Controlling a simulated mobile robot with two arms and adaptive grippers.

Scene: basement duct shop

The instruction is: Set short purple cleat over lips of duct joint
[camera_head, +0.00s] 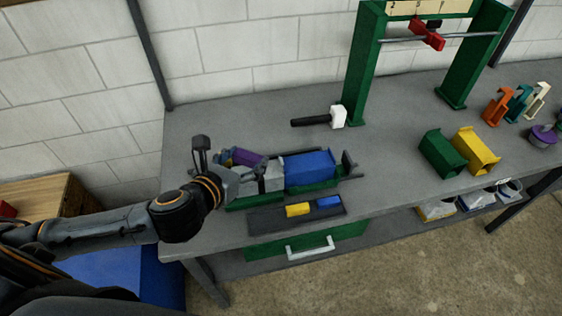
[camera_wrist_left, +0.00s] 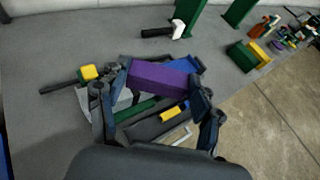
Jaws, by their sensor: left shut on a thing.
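My left gripper (camera_head: 230,168) is shut on the short purple cleat (camera_head: 246,156). In the left wrist view the cleat (camera_wrist_left: 160,77) lies crosswise between the two fingers (camera_wrist_left: 161,84). The duct joint lies on a green fixture (camera_head: 330,184), with a grey duct piece (camera_head: 270,181) at the left and a blue duct piece (camera_head: 309,167) at the right. The cleat is over the grey piece's left part in the head view; I cannot tell whether they touch. The gripper and cleat hide part of the joint. My right gripper is not in view.
A dark tray (camera_head: 268,222) with a yellow block (camera_head: 297,210) and a blue block (camera_head: 328,202) lies in front. A white-headed mallet (camera_head: 337,117) lies behind. A green frame (camera_head: 361,70) and green and yellow ducts (camera_head: 474,149) stand right.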

